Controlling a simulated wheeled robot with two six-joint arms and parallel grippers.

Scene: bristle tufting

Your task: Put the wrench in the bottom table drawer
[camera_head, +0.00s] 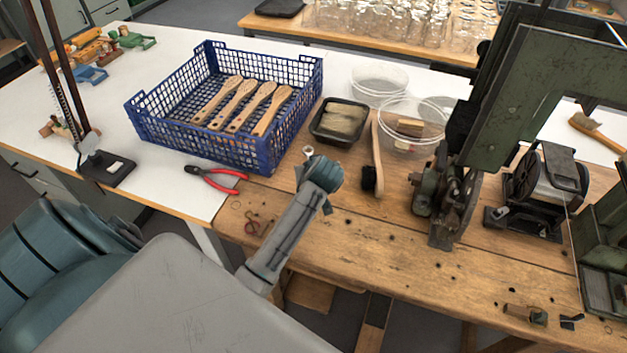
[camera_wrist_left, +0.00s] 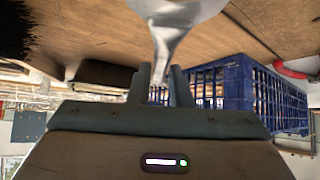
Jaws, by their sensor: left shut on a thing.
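My left gripper (camera_head: 322,172) is above the wooden bench, in front of the blue crate. It is shut on the silver wrench (camera_wrist_left: 168,42), which sticks out between the fingertips (camera_wrist_left: 160,85) in the left wrist view. In the head view only a small ring-like end of the wrench (camera_head: 308,151) shows past the gripper; the rest is hidden. Grey drawer fronts (camera_head: 25,168) show under the white table at the left edge. They look shut, and their lower part is cut off by my arm. I cannot tell which one is the bottom drawer. My right gripper is not in view.
A blue crate (camera_head: 197,143) with several wooden brushes stands behind the gripper. Red-handled pliers (camera_head: 222,179) lie left of it. A black tray (camera_head: 340,122), a long-handled brush (camera_head: 376,160) and clear bowls (camera_head: 412,125) are nearby. A green machine (camera_head: 545,75) stands right. The front bench is mostly clear.

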